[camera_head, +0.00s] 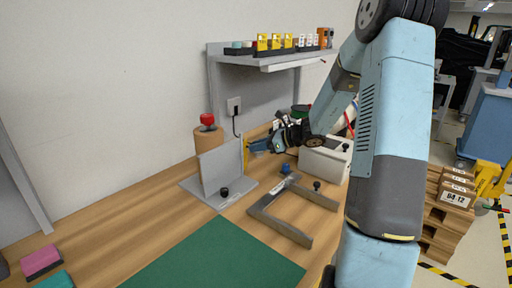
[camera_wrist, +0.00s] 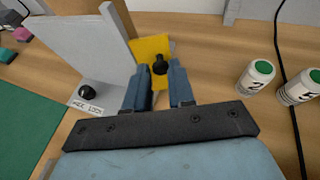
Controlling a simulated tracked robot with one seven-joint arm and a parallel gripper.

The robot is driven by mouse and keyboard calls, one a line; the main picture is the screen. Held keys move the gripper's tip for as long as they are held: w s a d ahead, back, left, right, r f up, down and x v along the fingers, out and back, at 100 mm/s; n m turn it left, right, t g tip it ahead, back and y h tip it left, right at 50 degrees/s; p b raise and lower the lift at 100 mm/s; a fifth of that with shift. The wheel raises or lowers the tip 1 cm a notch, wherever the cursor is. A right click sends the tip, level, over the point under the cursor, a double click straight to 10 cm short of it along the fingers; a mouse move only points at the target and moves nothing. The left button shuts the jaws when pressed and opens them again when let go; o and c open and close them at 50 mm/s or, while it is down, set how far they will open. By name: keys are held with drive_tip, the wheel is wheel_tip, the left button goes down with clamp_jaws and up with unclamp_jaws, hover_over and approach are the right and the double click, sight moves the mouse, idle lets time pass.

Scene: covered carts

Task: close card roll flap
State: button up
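My gripper (camera_head: 256,146) reaches leftward over the bench towards an upright grey panel (camera_head: 221,166) on a flat grey base. In the wrist view my gripper (camera_wrist: 159,68) has its two blue fingers apart. A yellow plate (camera_wrist: 142,50) with a black knob (camera_wrist: 160,66) lies beyond them. The knob appears between the fingertips, with gaps on both sides; I cannot tell its depth. The grey panel (camera_wrist: 86,42) stands left of the fingers. A brown cylinder (camera_head: 209,143) with a red top stands behind the panel. I cannot tell for certain which part is the card roll flap.
A grey frame (camera_head: 266,218) with a blue knob lies in front, and a white box (camera_head: 324,161) stands right. Two green-topped cylinders (camera_wrist: 254,78) stand right of the gripper. A black cable (camera_wrist: 292,110) runs there. A shelf (camera_head: 270,61) hangs above. The green mat (camera_head: 215,255) is bare.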

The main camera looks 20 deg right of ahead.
sight(247, 146)
clamp_jaws()
drive_tip(key=shift+a, duration=0.15)
drive_tip(key=w+n+g, duration=0.1)
drive_tip(key=n+g, duration=0.1)
drive_tip(key=w+n+g+y, duration=0.1)
drive_tip(key=n+g, duration=0.1)
drive_tip(key=g, duration=0.1)
drive_tip(key=w+n+g+y, duration=0.1)
drive_tip(key=n+g, duration=0.2)
drive_tip(key=shift+w+a+f, duration=0.1)
drive_tip(key=shift+a, duration=0.3)
drive_tip(key=shift+w+a+n+g+h, duration=0.3)
drive_tip(key=shift+a+n+g+h, duration=0.05)
drive_tip(key=shift+n+g, duration=0.8)
drive_tip(key=shift+w+a+n+g+h, duration=0.35)
drive_tip(key=shift+n+g, duration=0.65)
drive_tip(key=shift+g, duration=0.25)
drive_tip(key=shift+w+a+n+g+h, duration=0.3)
drive_tip(key=shift+n+g, duration=0.75)
drive_tip(key=shift+g, duration=0.15)
drive_tip(key=shift+a, duration=0.1)
